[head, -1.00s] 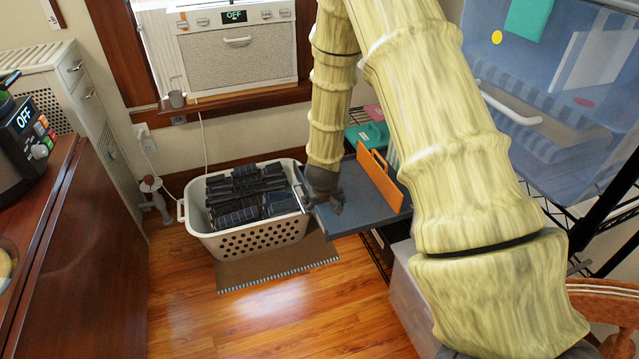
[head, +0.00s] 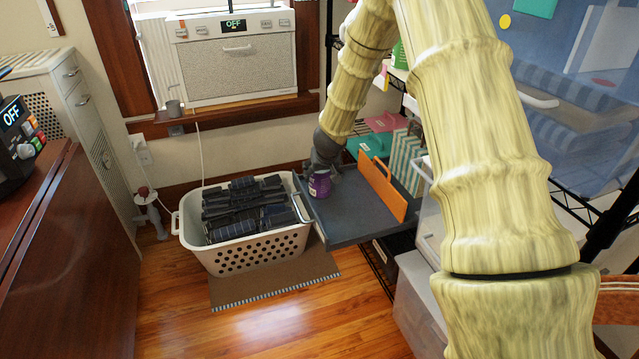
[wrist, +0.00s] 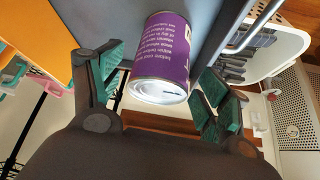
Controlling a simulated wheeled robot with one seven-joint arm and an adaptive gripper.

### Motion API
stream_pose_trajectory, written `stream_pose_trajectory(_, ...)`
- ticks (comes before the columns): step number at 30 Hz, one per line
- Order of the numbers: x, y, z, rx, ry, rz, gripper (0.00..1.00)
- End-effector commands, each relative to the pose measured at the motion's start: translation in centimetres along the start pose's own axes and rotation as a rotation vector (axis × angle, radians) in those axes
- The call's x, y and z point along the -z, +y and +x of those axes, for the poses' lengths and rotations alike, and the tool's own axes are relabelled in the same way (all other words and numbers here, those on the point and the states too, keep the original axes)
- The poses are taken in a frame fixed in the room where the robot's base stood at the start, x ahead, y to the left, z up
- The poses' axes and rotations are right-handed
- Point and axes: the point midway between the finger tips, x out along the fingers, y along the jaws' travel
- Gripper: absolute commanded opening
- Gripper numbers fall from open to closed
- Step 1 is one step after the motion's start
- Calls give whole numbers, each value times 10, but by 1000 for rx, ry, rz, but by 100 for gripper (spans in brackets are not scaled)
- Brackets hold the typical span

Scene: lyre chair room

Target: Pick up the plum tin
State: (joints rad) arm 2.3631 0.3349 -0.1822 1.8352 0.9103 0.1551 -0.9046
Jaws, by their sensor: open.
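My gripper (wrist: 160,98) is open, with green-padded fingers on either side of the tin's near end, and gaps show between pads and tin. In the head view my gripper (head: 326,160) is just behind the tin, its fingers partly hidden.
An orange divider (head: 383,188) stands on the shelf right of the tin. A white laundry basket (head: 258,252) with dark folded items sits on the floor at left. A metal handle (head: 301,207) runs along the shelf's left edge. Boxes (head: 404,160) stand behind the divider.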

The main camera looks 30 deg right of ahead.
Motion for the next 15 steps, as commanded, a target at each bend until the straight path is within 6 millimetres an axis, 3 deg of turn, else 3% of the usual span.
stream_pose_trajectory(15,2,-3,54,0,0,0,76)
